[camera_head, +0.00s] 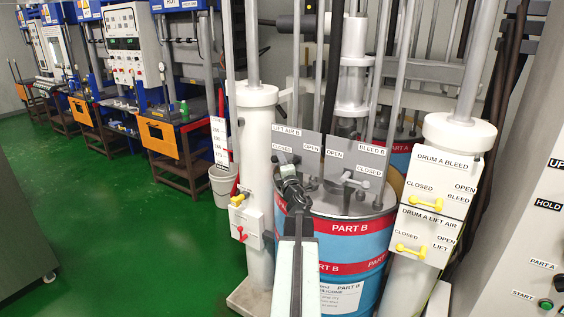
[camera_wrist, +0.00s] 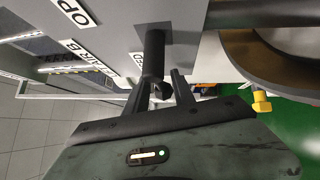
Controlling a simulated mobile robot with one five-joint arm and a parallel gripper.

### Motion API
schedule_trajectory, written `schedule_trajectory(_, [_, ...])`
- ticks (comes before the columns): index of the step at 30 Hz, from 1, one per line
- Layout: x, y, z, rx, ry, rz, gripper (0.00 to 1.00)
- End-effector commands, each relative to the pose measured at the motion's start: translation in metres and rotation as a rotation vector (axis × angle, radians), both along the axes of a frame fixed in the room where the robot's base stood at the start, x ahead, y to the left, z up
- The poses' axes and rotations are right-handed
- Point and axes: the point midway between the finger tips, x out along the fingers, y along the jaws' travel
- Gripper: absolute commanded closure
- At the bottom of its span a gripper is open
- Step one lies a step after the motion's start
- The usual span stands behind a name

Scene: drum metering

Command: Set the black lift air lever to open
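The black lift air lever (camera_wrist: 154,52) shows in the wrist view as a dark rod standing out from a grey plate. My gripper (camera_wrist: 162,80) is just below it, its two fingers apart on either side of the lever's end. I cannot tell whether a finger touches it. In the head view the grey LIFT AIR B plate (camera_head: 310,144) carries CLOSED at left and OPEN at right. My gripper (camera_head: 290,178) is in front of its lower left part, near the CLOSED label, and mostly hides the lever there.
The BLEED B plate (camera_head: 372,152) with a grey lever is close on the right, above the blue PART B drum (camera_head: 345,232). A white column (camera_head: 258,130) stands at left. The DRUM A LIFT AIR panel (camera_head: 428,236) with a yellow lever is at right. Green floor is open at left.

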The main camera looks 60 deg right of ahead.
Motion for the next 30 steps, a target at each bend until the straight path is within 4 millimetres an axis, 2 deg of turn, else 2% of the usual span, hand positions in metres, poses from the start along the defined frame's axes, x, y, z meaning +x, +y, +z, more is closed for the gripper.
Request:
schedule_trajectory(1, [-0.0013, -0.0009, 0.0, 0.0, 0.0, -0.002, 0.85])
schedule_trajectory(3, [-0.0027, -0.0019, 0.0, 0.001, 0.0, -0.004, 1.0])
schedule_trajectory(30, [-0.0039, -0.0021, -0.0004, -0.002, 0.0, -0.002, 1.0])
